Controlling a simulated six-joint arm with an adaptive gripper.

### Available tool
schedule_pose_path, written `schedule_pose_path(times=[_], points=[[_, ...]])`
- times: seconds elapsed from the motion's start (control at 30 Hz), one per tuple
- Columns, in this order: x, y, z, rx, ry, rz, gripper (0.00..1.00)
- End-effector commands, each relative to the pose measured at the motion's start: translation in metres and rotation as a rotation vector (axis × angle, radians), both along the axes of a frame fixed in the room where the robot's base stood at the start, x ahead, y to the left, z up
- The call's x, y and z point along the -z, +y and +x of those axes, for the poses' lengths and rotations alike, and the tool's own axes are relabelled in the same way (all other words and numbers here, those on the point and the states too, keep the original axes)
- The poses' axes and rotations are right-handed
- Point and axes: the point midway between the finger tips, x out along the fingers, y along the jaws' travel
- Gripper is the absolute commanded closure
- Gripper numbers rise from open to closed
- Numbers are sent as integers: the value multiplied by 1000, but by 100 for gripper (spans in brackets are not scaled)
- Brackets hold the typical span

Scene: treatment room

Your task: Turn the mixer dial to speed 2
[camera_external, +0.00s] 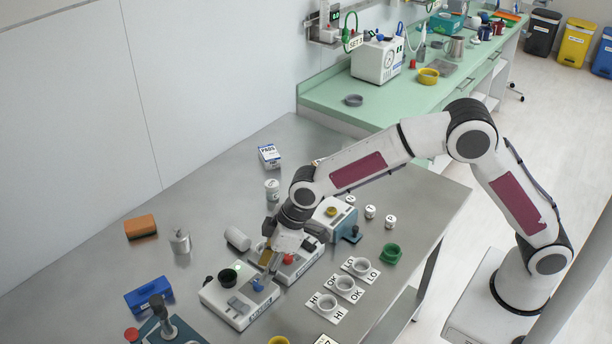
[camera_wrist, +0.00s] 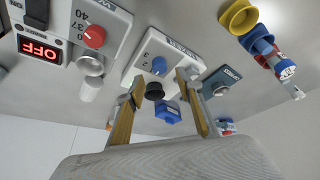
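The mixer (camera_external: 238,302) is a white box on the steel table, with a black cup on top and a blue dial (camera_external: 258,284). The dial's exact setting is too small to tell.
A white heater with a red dial (camera_external: 288,258) stands close beside the mixer; its display (camera_wrist: 39,49) reads OFF. The table's back left is mostly clear.

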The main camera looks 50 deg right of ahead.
Motion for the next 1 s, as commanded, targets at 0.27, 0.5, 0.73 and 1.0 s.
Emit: schedule_pose_path(times=[0.27, 0.5, 0.73, 1.0], points=[[29, 8, 8, 0, 2, -1, 64], [43, 13, 12, 0, 0, 0, 64], [46, 14, 13, 0, 0, 0, 64], [46, 14, 13, 0, 0, 0, 85]])
